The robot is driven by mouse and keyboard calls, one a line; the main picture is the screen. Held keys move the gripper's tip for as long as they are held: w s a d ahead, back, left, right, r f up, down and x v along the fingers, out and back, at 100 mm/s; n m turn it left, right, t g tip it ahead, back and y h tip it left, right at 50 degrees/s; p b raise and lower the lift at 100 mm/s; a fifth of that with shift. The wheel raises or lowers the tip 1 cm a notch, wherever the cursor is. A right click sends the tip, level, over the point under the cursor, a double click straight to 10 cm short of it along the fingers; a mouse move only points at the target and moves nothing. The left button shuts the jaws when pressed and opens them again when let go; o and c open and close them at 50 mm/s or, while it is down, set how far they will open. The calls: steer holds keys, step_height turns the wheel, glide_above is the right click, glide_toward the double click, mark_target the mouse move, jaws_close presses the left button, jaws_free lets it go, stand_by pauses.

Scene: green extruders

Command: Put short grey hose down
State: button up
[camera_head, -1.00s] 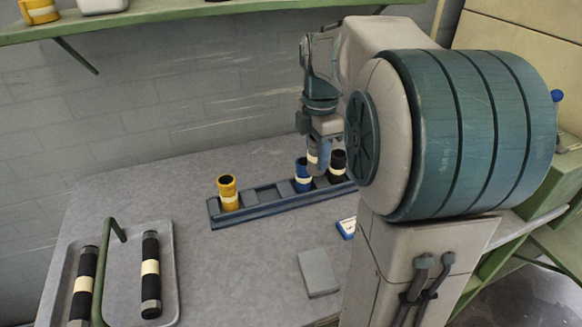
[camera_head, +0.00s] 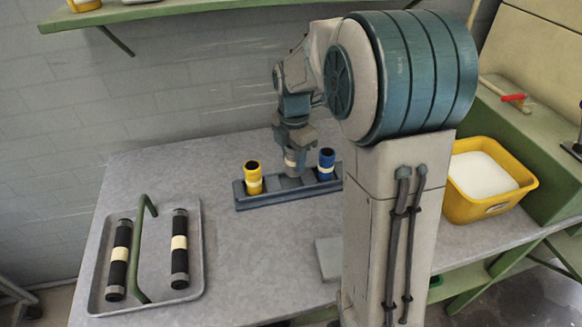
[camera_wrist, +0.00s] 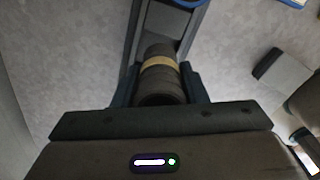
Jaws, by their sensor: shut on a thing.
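The short grey hose (camera_wrist: 160,82), with a cream band, is upright between the fingers of my gripper (camera_wrist: 160,90) in the wrist view. In the head view my gripper (camera_head: 293,160) is low over the blue-grey rack (camera_head: 285,199), between the yellow hose (camera_head: 253,180) and the blue hose (camera_head: 326,166). The grey hose's band (camera_head: 291,163) shows just below the fingers. Its lower end is at the rack, but I cannot tell whether it is seated in a slot. The rack also shows beneath it in the wrist view (camera_wrist: 187,20).
A grey tray (camera_head: 200,262) with a green handle (camera_head: 140,255) holds two black hoses at the left. A flat grey block (camera_head: 328,258) lies near the front. A yellow bin (camera_head: 470,208) stands at the right.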

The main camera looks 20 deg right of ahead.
steer(key=shift+w+a+f, duration=0.2)
steer(key=shift+a, duration=0.1)
steer(key=shift+a+f, duration=0.1)
steer(key=shift+f, duration=1.95)
steer(key=shift+f, duration=0.1)
steer(key=shift+f, duration=0.15)
steer(key=o, duration=1.1)
